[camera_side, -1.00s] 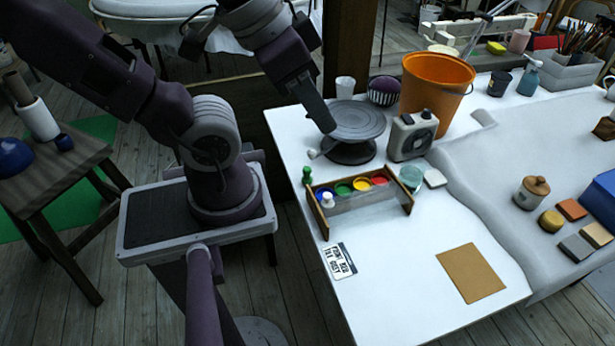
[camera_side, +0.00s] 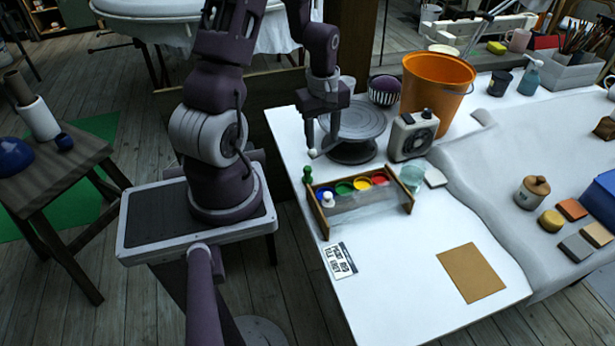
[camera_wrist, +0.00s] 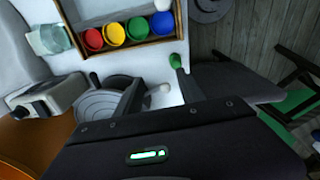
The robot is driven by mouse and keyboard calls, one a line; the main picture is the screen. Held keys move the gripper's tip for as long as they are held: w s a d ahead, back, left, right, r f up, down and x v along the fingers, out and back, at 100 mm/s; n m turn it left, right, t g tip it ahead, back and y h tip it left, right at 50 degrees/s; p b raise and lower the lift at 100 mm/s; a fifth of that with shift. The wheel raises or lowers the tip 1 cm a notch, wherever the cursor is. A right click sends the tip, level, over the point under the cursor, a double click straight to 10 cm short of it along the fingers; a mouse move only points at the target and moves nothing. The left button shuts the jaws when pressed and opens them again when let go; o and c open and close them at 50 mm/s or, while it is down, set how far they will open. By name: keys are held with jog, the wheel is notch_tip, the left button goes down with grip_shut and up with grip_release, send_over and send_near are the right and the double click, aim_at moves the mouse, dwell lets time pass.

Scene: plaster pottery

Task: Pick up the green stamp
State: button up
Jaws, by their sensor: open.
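The green stamp (camera_side: 307,175) stands on the white table near its left edge, just beyond the left end of the paint rack. It also shows in the wrist view (camera_wrist: 176,62), close to the tip of one finger. My gripper (camera_side: 322,144) is open and empty, pointing down above the table, behind the stamp and left of the turntable. In the wrist view my gripper (camera_wrist: 160,78) has its fingers spread. The stamp's lower part is partly hidden there.
The rack (camera_side: 365,203) holds several coloured paint pots, with a white stamp (camera_side: 327,200) at its left end. A white knob (camera_side: 313,154) is near the turntable (camera_side: 355,120). A grey box (camera_side: 413,136) and an orange bucket (camera_side: 432,90) stand further right. The front table area is mostly clear.

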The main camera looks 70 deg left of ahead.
aim_at(307, 167)
jog(key=f+n, duration=0.1)
jog(key=s+a+f, duration=0.1)
jog(key=f, duration=0.1)
jog(key=s+a+f+n, duration=0.1)
jog(key=f, duration=0.1)
jog(key=shift+s+n+h, duration=0.2)
jog(key=shift+n+h, duration=0.1)
jog(key=f, duration=0.7)
jog(key=shift+s+f, duration=0.2)
jog(key=shift+s, duration=0.15)
grip_shut()
